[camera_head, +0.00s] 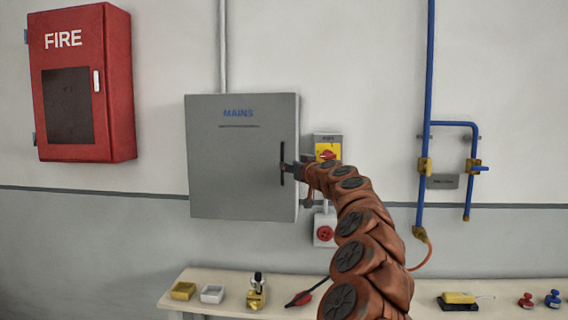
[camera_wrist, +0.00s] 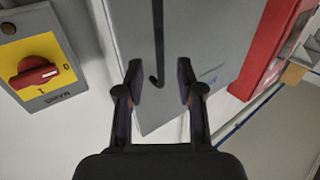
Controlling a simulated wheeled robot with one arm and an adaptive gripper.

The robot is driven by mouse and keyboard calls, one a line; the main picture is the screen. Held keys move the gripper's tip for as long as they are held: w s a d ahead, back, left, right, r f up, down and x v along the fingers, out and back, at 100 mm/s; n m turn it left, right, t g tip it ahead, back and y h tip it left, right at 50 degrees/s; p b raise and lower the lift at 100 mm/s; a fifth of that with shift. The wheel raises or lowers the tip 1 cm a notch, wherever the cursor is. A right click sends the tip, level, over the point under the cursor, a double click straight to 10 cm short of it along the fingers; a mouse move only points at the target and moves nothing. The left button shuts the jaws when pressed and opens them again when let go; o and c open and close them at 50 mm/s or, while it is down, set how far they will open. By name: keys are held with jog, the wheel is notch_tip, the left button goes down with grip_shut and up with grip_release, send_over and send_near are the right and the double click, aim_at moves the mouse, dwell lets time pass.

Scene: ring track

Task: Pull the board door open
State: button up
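The grey board door (camera_head: 235,160), marked MAINS, looks shut on its wall box. Its dark upright handle (camera_head: 282,164) is near the door's right edge. My gripper (camera_head: 289,166) is at the handle from the right, partly hidden by its own wrist. In the wrist view my gripper (camera_wrist: 158,72) is open, with one finger on each side of the handle (camera_wrist: 158,40). The handle's hooked end shows between the fingertips, with gaps on both sides. I cannot tell whether any finger touches the handle or the door (camera_wrist: 205,40).
A yellow switch box with a red knob (camera_head: 328,148) is just right of the board, close to my wrist; it also shows in the wrist view (camera_wrist: 38,72). A red FIRE cabinet (camera_head: 85,85) hangs left. A bench (camera_head: 225,278) with small items stands below. Blue pipes (camera_head: 425,120) run at right.

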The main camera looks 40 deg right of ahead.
jog(key=shift+p+x, duration=0.95)
jog(key=shift+x, duration=1.65)
grip_shut()
